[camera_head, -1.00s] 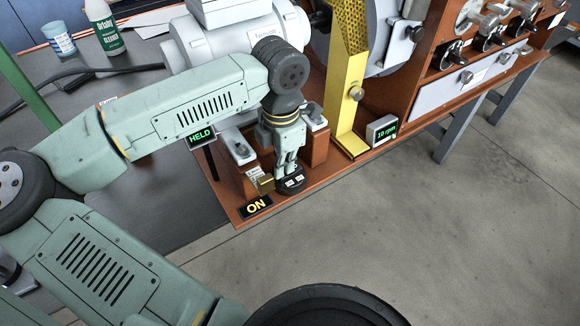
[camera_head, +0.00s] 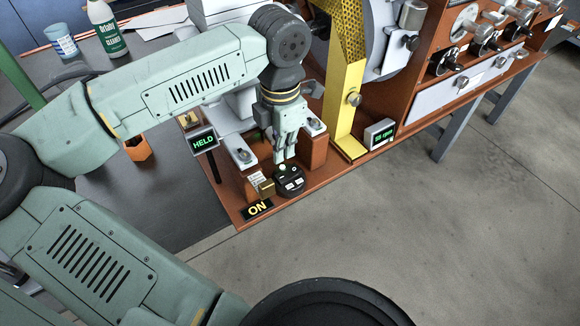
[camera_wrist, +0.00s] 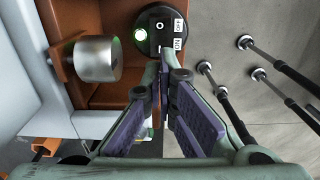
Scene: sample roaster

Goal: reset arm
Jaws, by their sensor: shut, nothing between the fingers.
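My gripper (camera_head: 280,158) points down above the front of the roaster's red-brown base. Its fingers are together with nothing between them. Just below the fingertips in the head view is a round black switch (camera_head: 289,185) with white labels and a lit spot. In the wrist view the same switch (camera_wrist: 160,30) shows a bright green light and white labels, just beyond the fingertips (camera_wrist: 167,52). From these views the fingertips look slightly apart from it, though the exact gap is hard to tell. A yellow "ON" sign (camera_head: 257,209) and a green "HELD" display (camera_head: 204,142) are nearby.
A yellow chute (camera_head: 346,95) and a small display (camera_head: 380,134) stand to the right. A cup (camera_head: 61,42), a cleaner bottle (camera_head: 106,28) and an orange hexagonal piece (camera_head: 138,148) are on the grey table.

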